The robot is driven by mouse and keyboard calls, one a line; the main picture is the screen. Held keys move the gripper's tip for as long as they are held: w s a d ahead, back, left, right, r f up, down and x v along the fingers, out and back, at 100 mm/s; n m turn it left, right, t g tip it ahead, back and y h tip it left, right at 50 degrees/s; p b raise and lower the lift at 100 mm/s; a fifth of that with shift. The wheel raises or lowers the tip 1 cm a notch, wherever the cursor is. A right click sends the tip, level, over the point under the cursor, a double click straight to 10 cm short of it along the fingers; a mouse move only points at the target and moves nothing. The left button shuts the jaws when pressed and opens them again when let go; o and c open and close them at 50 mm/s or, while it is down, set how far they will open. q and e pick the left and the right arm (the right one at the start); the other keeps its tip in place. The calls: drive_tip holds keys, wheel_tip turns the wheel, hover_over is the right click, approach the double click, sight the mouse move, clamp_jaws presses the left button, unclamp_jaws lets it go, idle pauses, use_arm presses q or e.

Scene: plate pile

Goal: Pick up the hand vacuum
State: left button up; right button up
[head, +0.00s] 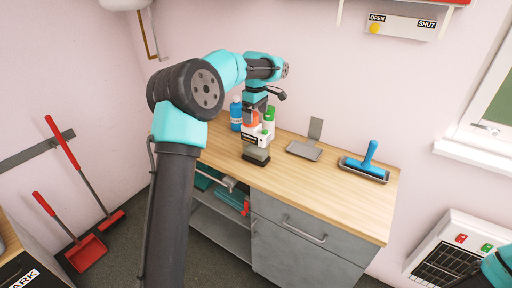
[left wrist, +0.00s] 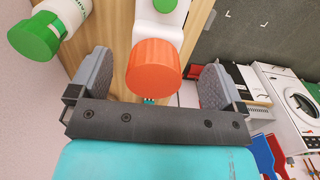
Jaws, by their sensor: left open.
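The hand vacuum appears to be the white upright body with an orange round end, a green button and a dark grey lower part (head: 256,153), standing on the wooden worktop. In the left wrist view its orange end (left wrist: 153,67) lies between the two fingers, with the white body and green button beyond. My left gripper (left wrist: 155,72) is open around the orange end; gaps show on both sides. In the head view my left gripper (head: 256,106) is just above the vacuum and partly covers it. My right gripper is not in view; only a teal part of my right arm shows.
A blue bottle (head: 236,114) and a white bottle with a green cap (left wrist: 35,37) stand close beside the vacuum. A grey dustpan-like tool (head: 304,151) and a blue-handled tool (head: 368,158) lie to the right on the worktop (head: 345,205). The worktop's front right is clear.

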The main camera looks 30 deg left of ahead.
sight(256, 125)
use_arm(q)
drive_tip(key=shift+w+d+f, duration=0.1)
drive_tip(key=shift+w+f, duration=0.05)
drive_tip(key=shift+f, duration=2.45)
drive_tip(key=shift+r, duration=0.1)
clamp_jaws()
